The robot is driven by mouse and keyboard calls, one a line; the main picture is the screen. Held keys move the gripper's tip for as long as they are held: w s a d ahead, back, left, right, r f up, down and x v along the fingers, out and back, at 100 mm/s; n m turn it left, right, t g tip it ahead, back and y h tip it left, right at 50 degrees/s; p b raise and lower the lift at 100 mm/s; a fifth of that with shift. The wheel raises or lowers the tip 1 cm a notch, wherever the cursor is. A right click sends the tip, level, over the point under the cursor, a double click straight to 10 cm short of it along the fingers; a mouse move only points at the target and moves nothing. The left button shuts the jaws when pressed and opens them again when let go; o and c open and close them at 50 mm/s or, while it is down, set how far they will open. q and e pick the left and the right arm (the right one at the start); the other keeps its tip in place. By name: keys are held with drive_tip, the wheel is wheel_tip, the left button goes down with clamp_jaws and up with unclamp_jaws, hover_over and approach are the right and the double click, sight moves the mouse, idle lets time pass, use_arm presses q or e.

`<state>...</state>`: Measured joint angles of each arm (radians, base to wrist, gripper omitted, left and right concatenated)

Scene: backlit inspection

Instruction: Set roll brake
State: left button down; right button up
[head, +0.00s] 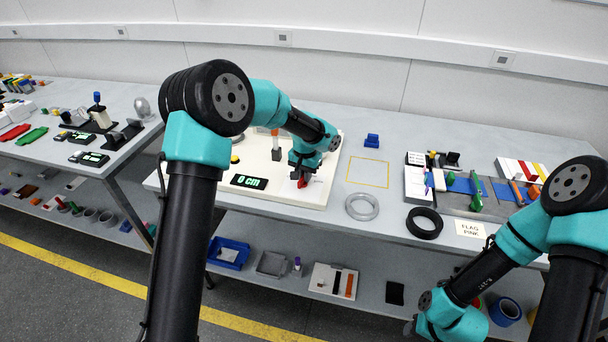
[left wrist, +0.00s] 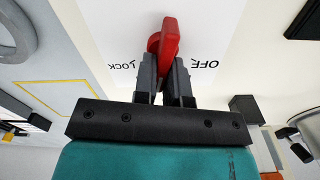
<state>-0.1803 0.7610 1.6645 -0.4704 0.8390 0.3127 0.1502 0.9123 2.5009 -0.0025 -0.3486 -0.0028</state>
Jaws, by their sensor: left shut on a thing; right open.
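A red brake lever (left wrist: 168,38) stands on a white plate (left wrist: 105,40) in the left wrist view. The words OFF (left wrist: 205,63) and LOCK (left wrist: 124,65) are printed on either side of it. The lever lies between the two words, slightly tilted. My left gripper (left wrist: 166,65) is shut on the lever; its fingers hide the lower part. In the head view my left gripper (head: 300,176) is over the white board, with a bit of the red lever (head: 301,184) showing. My right gripper (head: 410,328) is low at the right, open, its fingers barely visible.
A display (head: 249,182) on the board reads 0 cm. Right of the board are a yellow outlined square (head: 368,173), a grey ring (head: 362,207), a black ring (head: 424,223) and a FLAG PINK card (head: 470,229).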

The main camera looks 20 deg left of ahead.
use_arm(q)
drive_tip(key=m, duration=0.4)
drive_tip(key=shift+s+d+m, duration=0.1)
drive_tip(key=shift+d+m, duration=0.15)
drive_tip(key=shift+m, duration=0.05)
drive_tip(key=m, duration=0.4)
drive_tip(key=shift+s+d+m, duration=0.2)
drive_tip(key=shift+m, duration=0.2)
drive_tip(key=c, duration=1.2)
unclamp_jaws()
wheel_tip(320, 180, up, 17)
drive_tip(key=shift+r, duration=0.2)
